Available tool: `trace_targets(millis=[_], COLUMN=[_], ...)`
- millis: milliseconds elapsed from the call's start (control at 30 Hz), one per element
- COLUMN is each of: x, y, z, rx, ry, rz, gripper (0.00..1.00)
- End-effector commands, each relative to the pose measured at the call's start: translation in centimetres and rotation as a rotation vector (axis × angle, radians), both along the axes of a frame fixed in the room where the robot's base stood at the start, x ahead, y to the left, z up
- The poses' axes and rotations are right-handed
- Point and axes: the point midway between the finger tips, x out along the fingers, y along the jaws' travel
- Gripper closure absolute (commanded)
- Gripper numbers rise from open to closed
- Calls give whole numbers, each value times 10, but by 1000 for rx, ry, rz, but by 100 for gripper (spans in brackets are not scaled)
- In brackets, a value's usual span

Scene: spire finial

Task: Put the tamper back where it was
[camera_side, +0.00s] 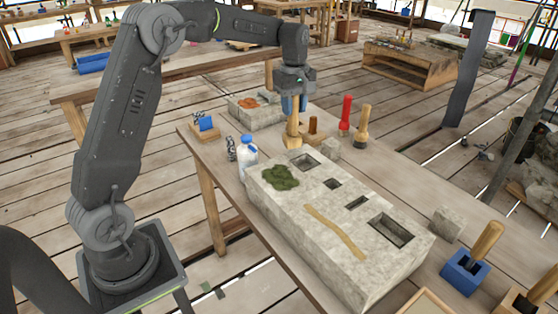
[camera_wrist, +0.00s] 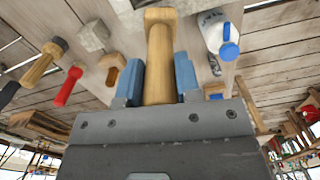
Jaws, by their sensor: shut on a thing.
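The tamper (camera_side: 293,124) is a pale wooden tool with a long handle and a wider foot. My gripper (camera_side: 293,104) is shut on its handle and holds it upright, foot down, at the far end of the grey stone block (camera_side: 290,225). I cannot tell whether the foot touches anything. In the wrist view the tamper (camera_wrist: 159,60) sits between the two blue fingers of my gripper (camera_wrist: 158,78). The block's top has several rectangular recesses, a green mossy patch and a tan strip.
A water bottle (camera_side: 247,153) stands left of the block. A small stone cube (camera_side: 331,149), a short wooden piece (camera_side: 314,128), a red-handled tool (camera_side: 345,115) and a wooden-handled brush (camera_side: 362,128) stand close behind. A blue holder (camera_side: 466,272) with a wooden handle is at right.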

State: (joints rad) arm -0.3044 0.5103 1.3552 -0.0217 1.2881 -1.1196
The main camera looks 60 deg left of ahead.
Motion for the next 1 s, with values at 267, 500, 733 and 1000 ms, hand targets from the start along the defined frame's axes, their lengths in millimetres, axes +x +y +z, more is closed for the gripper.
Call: trace_targets(millis=[267, 500, 733, 1000], x=[-34, -57, -38, 10], y=[130, 178, 166, 131], z=[-13, -19, -37, -73], rx=[-9, -12, -13, -13], ry=[-2, -3, -2, -2], rz=[211, 291, 295, 296], gripper=[100, 100, 100, 100])
